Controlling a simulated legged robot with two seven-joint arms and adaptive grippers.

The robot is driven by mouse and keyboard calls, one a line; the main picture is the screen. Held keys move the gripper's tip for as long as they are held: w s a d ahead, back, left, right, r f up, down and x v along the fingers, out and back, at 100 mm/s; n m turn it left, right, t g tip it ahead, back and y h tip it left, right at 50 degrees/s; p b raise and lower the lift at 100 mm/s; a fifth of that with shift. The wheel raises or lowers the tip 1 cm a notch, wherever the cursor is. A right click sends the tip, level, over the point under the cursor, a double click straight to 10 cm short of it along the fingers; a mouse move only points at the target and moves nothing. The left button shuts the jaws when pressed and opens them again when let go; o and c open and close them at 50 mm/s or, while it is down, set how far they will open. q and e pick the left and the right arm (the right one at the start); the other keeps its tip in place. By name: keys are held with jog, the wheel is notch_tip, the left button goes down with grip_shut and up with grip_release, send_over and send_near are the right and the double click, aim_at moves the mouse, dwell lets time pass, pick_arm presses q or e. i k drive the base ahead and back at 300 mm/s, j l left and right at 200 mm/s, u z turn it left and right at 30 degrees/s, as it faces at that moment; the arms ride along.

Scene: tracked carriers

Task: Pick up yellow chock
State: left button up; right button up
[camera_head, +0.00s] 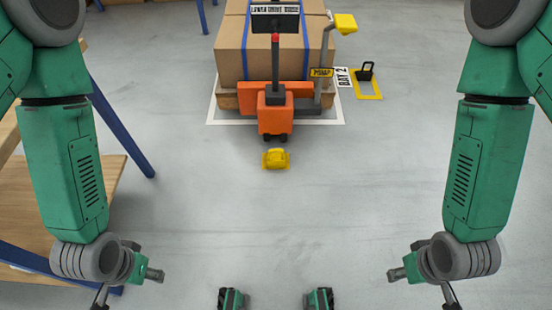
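The yellow chock (275,159) lies on the grey floor in the middle of the head view, just in front of an orange pallet jack. It stands clear of both my arms. My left gripper (153,275) is at the lower left, and my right gripper (397,274) is at the lower right. Both are small and dark, and both are well apart from the chock. I cannot make out their fingers clearly enough to tell whether they are open. I see nothing held in either.
The orange pallet jack (275,112) stands behind the chock, against a pallet of strapped cardboard boxes (231,50). A yellow-topped grey post (327,55) stands beside it. A wooden table (60,200) with blue legs is at left. The floor before the chock is clear.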

aim_at(274, 160)
jog(key=i+l, duration=0.4)
jog(key=i, duration=0.25)
jog(key=i+l+u, duration=0.1)
jog(key=i+l, duration=0.35)
jog(key=i, duration=0.2)
jog(key=i+l, duration=0.45)
jog(key=i, duration=0.15)
